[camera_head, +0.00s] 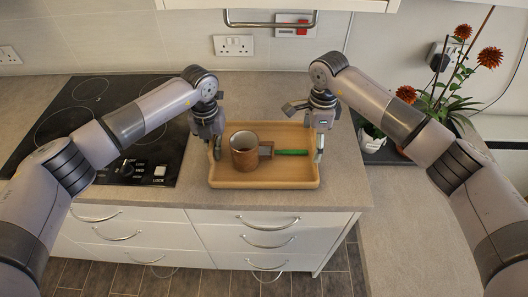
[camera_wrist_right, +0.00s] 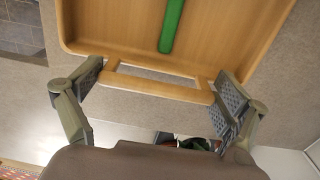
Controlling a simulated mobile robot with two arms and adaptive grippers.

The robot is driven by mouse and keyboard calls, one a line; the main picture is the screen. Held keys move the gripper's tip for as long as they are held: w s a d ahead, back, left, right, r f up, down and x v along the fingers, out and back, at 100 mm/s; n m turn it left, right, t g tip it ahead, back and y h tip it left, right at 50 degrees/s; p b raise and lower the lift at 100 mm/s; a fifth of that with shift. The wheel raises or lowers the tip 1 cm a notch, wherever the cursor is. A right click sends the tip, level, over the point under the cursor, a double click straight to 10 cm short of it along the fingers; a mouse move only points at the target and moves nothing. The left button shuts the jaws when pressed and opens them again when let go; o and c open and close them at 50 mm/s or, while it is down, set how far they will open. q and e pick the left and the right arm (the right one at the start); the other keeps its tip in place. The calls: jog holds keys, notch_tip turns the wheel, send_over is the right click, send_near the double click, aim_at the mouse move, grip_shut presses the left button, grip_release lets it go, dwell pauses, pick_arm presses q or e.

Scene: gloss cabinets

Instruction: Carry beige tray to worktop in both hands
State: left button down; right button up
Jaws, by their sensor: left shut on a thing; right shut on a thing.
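The beige tray (camera_head: 280,176) is over the grey worktop, right of the hob, and looks level. I cannot tell whether it rests on the worktop or is just above it. A brown mug (camera_head: 244,160) and a green-handled item (camera_head: 291,152) are in it. My left gripper (camera_head: 215,148) is shut on the tray's left end. My right gripper (camera_head: 320,150) is shut on its right end. In the right wrist view, the right gripper's fingers (camera_wrist_right: 160,90) are on both sides of the tray's slotted handle (camera_wrist_right: 160,85). The green handle (camera_wrist_right: 172,25) shows there too.
A black hob (camera_head: 90,125) is left of the tray. A potted plant with orange flowers (camera_head: 455,90) stands at the right. White drawers (camera_head: 250,240) are below the worktop's front edge. The worktop (camera_head: 345,185) is bare just right of the tray.

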pick_arm(q)
jog(key=shift+r+p, duration=1.95)
jog(key=shift+r, duration=0.35)
pick_arm(e)
jog(key=shift+r, duration=2.25)
pick_arm(q)
jog(key=shift+f, duration=0.1)
pick_arm(e)
jog(key=shift+f, duration=0.1)
